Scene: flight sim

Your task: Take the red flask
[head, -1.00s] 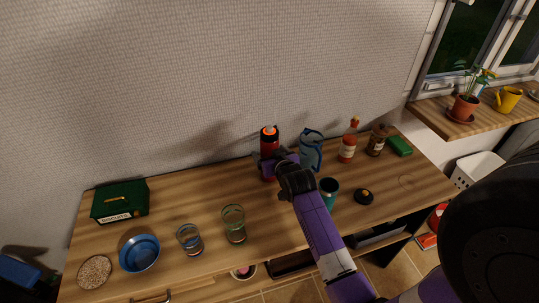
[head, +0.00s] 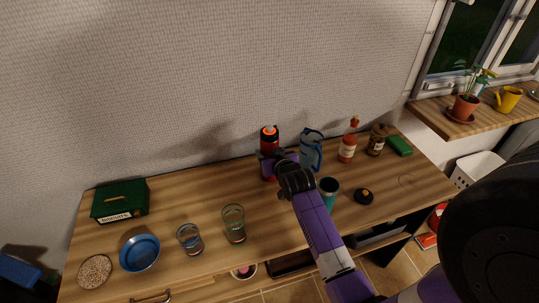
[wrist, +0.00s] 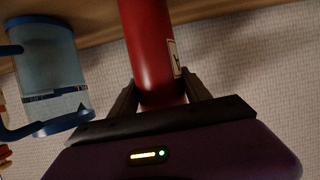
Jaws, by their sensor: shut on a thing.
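The red flask (head: 269,138) stands upright near the back of the wooden counter, close to the wall, with a dark collar and an orange top. My gripper (head: 270,163) reaches it from the front and hides part of its middle. In the wrist view the red flask (wrist: 152,50) fills the space between the two dark fingers of my gripper (wrist: 160,98), one finger on each side, shut on its body. A pale label shows at one edge of the flask.
A blue-trimmed clear jug (head: 311,150) stands just right of the flask. A teal cup (head: 328,190) is near my forearm. Two glasses (head: 189,240) (head: 234,224) stand at the front left. A sauce bottle (head: 348,143) and brown jar (head: 377,141) are further right.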

